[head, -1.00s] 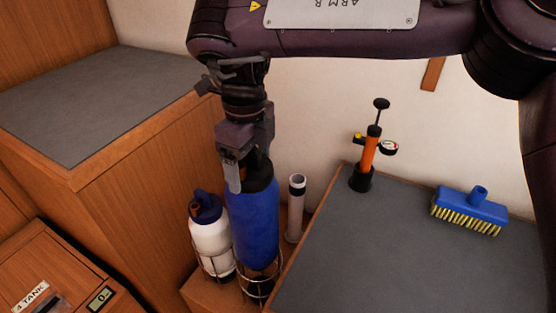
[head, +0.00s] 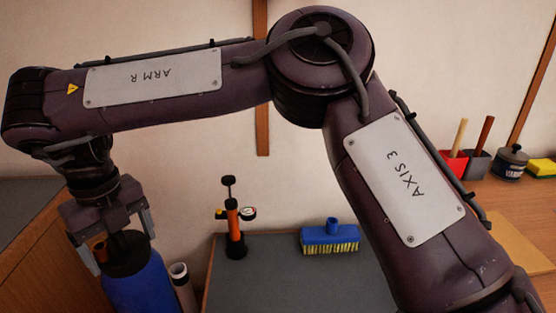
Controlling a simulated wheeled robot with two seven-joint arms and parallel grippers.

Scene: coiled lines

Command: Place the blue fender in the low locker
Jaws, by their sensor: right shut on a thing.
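The blue fender (head: 140,290) is at the lower left in the head view, a blue cylinder with a black top, its lower part cut off by the picture's edge. My right gripper (head: 117,241) points down over it. Its grey fingers are shut on the fender's black top. The fender looks upright; whether its bottom touches anything is out of view. I cannot pick out the low locker for sure in this view. My left gripper is out of view.
A white tube (head: 180,280) stands close right of the fender. A grey-topped surface (head: 285,282) holds an orange hand pump (head: 235,232) and a blue brush (head: 330,238). A wooden cabinet (head: 45,268) is at left. A wooden counter (head: 500,205) at right carries several small items.

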